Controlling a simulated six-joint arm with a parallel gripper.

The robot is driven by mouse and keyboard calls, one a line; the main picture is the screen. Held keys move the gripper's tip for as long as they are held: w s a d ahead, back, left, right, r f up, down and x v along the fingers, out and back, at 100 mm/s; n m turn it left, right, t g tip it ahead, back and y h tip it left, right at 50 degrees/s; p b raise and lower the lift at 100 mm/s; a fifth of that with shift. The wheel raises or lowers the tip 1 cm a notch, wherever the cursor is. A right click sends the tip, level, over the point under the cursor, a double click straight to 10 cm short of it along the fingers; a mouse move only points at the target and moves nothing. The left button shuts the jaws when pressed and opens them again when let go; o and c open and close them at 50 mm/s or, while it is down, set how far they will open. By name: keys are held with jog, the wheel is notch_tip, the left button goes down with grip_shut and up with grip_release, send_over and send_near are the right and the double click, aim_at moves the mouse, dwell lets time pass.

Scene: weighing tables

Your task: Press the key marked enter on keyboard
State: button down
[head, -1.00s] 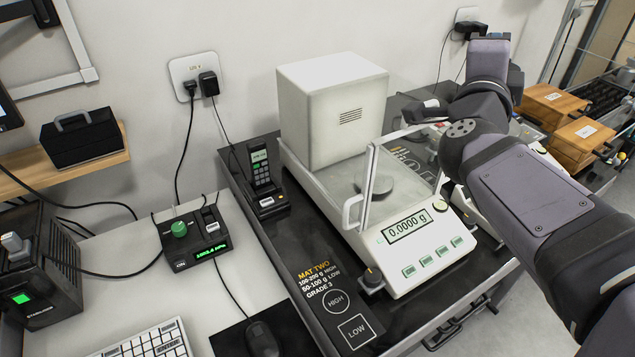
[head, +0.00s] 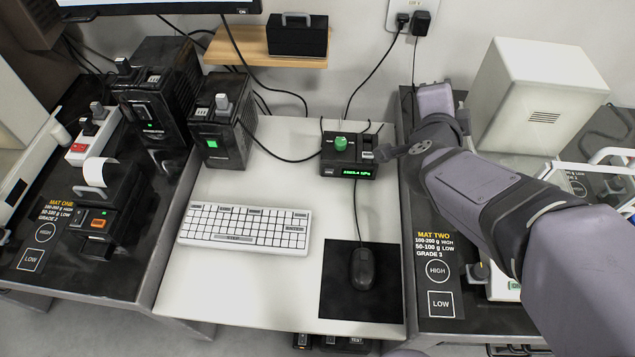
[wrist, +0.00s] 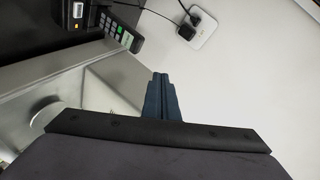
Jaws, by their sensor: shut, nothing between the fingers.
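The white keyboard (head: 245,228) lies on the light middle table in the head view, slightly angled, with pale keys and dark gaps. Its key markings are too small to read, so I cannot tell which key is marked enter. My gripper shows in the wrist view as dark blue fingers (wrist: 161,97), shut with nothing between them. My arm reaches in from the right of the head view, over the right table. The gripper is well away from the keyboard, up and to its right. The keyboard is not in the wrist view.
A black mouse (head: 363,268) lies on a dark mat (head: 335,285) right of the keyboard. A control box with a green knob (head: 341,143) and black units (head: 222,135) stand behind. A boxy white balance (head: 530,95) is at right. The table in front of the keyboard is clear.

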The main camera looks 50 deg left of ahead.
jog(key=s+a+f+n+g+y+p, duration=0.1)
jog(key=s+a+f+n+g+p, duration=0.1)
jog(key=s+a+f, duration=0.35)
jog(key=s+a+f+n+g+p, duration=0.2)
jog(key=s+a+f, duration=0.1)
jog(key=s, duration=0.6)
jog(key=n+g+p, duration=0.3)
jog(key=n+p, duration=0.1)
jog(key=n, duration=0.1)
send_over(295, 229)
notch_tip(295, 229, down, 9)
jog(key=shift+s+d, duration=0.45)
jog(key=shift+s, duration=0.05)
jog(key=shift+f, duration=0.15)
notch_tip(295, 229, down, 9)
jog(key=b, duration=0.8)
jog(key=shift+r, duration=0.2)
jog(key=shift+f+b, duration=0.55)
jog(key=shift+f, duration=0.25)
dwell(0.3)
jog(key=shift+r, duration=0.1)
dwell(0.3)
jog(key=shift+r+p, duration=0.7)
jog(key=shift+p, duration=0.2)
jog(key=shift+r, duration=0.15)
